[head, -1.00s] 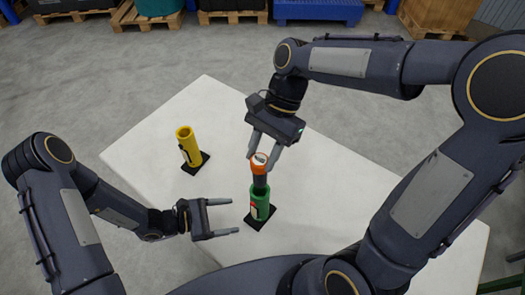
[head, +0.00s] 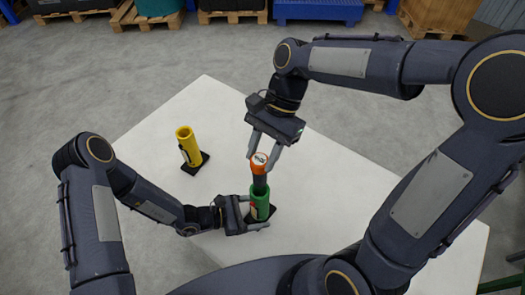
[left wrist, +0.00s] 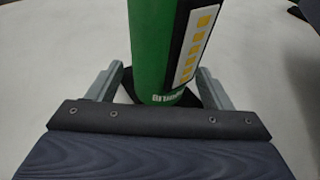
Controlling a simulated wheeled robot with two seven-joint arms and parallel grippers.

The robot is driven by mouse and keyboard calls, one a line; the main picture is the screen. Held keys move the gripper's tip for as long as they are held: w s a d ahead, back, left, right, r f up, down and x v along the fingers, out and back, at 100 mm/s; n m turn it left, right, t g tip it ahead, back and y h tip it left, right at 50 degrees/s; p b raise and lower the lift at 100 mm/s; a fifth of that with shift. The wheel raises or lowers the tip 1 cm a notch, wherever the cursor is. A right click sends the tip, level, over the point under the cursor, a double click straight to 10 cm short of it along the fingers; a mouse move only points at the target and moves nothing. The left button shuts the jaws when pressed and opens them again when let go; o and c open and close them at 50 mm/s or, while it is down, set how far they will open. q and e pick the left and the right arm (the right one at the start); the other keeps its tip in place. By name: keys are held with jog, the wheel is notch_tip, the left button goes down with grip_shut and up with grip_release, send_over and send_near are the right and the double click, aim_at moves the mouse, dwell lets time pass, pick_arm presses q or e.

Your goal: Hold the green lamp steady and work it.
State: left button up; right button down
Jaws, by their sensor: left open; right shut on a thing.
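The green lamp stands upright, with a green lower body (head: 259,204), a dark neck (head: 260,185) and an orange top (head: 258,166). Its green body also fills the middle of the left wrist view (left wrist: 155,50), with a dark panel with yellow marks (left wrist: 196,42) on its right side. My right gripper (head: 263,160), above, is shut on the orange top. My left gripper (head: 257,212) is open low at the green body, one finger on either side; in the left wrist view gaps show beside both fingers. The lamp's far side is hidden.
A yellow tube (head: 188,147) stands on a dark base (head: 203,161) at the left of the white table (head: 222,110). The table between it and the lamp is clear. Pallets (head: 233,16) and a blue bin (head: 318,10) stand far behind on the floor.

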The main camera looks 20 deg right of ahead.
pick_arm(q)
jog(key=c, duration=0.8)
pick_arm(e)
jog(key=shift+f, duration=0.1)
jog(key=shift+a+f, duration=0.1)
jog(key=shift+f, duration=1.4)
jog(key=shift+f, duration=3.9)
dwell(0.4)
jog(key=c, duration=0.8)
grip_release()
jog(key=shift+c, duration=0.2)
jog(key=shift+r, duration=0.1)
